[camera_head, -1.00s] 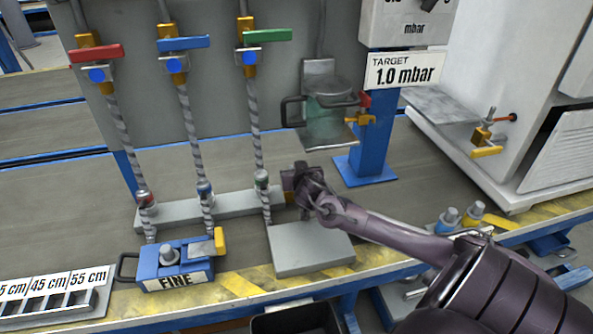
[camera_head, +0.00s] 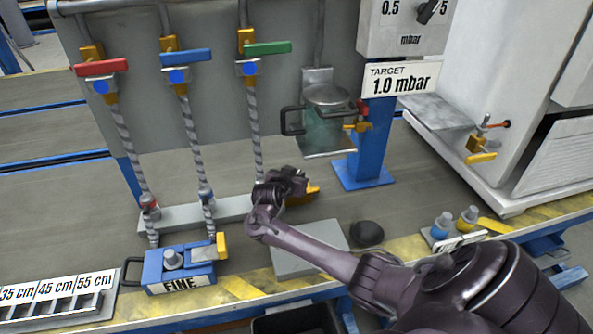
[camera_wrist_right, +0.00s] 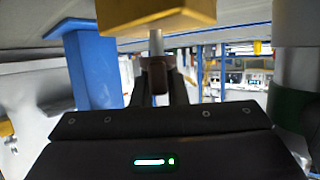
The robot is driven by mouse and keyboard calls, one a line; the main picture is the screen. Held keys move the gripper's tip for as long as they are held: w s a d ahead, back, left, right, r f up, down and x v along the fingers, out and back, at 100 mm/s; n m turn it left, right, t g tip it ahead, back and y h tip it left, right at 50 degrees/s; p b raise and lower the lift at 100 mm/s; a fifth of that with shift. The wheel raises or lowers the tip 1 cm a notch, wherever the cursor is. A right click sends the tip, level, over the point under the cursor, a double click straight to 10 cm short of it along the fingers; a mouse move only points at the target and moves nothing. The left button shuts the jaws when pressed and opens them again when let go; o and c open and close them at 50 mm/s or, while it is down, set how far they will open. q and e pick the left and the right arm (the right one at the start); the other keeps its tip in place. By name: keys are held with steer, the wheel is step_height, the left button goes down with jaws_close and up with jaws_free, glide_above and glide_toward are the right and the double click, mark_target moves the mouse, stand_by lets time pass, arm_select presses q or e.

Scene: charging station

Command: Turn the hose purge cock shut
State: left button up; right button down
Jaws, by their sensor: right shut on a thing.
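My right gripper (camera_head: 292,182) is at the lower end of the green-handled hose (camera_head: 257,150). A yellow cock part (camera_head: 306,194) shows just right of it, and my gripper hides the rest. In the right wrist view a yellow block (camera_wrist_right: 155,14) is at the top with a pale metal stem (camera_wrist_right: 156,42) below it. The gripper's fingers (camera_wrist_right: 156,72) are shut there on a small brownish piece, likely the cock's handle. The lever's exact angle cannot be told. My left gripper is not in view.
A grey pad (camera_head: 305,250) and a dark round object (camera_head: 367,233) lie under and beside my right arm. A blue FINE block (camera_head: 180,270) stands front left. A blue post (camera_head: 368,160) and a glass jar (camera_head: 328,122) stand behind.

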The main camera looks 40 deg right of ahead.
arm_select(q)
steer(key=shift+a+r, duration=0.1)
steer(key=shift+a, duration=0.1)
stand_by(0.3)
arm_select(e)
steer(key=c, duration=1.4)
jaws_free()
steer(key=shift+c, duration=0.2)
steer(key=shift+a, duration=0.1)
